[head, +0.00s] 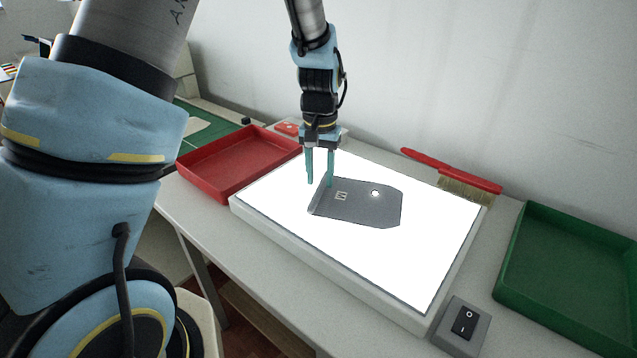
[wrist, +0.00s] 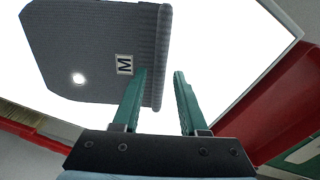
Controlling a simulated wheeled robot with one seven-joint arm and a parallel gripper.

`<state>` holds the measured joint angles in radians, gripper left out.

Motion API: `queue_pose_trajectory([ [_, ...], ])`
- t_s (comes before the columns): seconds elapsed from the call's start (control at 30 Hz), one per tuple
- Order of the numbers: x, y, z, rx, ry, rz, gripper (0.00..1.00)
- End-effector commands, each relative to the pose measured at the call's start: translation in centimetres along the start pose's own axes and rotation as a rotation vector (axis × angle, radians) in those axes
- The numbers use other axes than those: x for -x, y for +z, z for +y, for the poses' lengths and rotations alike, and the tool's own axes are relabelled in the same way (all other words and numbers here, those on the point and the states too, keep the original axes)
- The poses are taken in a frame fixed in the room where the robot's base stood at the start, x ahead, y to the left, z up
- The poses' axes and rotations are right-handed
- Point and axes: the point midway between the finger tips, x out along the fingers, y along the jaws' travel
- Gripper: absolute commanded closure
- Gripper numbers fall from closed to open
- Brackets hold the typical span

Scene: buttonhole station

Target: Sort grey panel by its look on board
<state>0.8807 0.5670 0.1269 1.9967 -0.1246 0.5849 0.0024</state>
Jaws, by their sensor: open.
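The grey panel (head: 372,207) lies flat on the lit white board (head: 270,211). It has clipped corners at one end, a thicker ridge along the other, a small label marked M and one round bright hole. In the wrist view the panel (wrist: 80,35) shows the hole, the M label and the ridged edge near the fingers. My gripper (head: 320,184) is open with its teal fingers pointing down at the panel's ridged end.
A red tray (head: 235,182) stands empty at the left of the board and a green tray (head: 565,320) at the right. A red-handled brush (head: 450,172) lies behind the board. A rocker switch box (head: 461,326) sits at the front right corner.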

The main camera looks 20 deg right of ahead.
Motion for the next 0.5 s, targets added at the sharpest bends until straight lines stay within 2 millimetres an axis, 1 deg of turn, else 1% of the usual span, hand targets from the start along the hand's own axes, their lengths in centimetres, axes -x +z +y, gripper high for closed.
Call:
queue_pose_trajectory([
  [0.5,-0.68,0.02,-0.03,0.000,-0.001,-0.001,0.57],
])
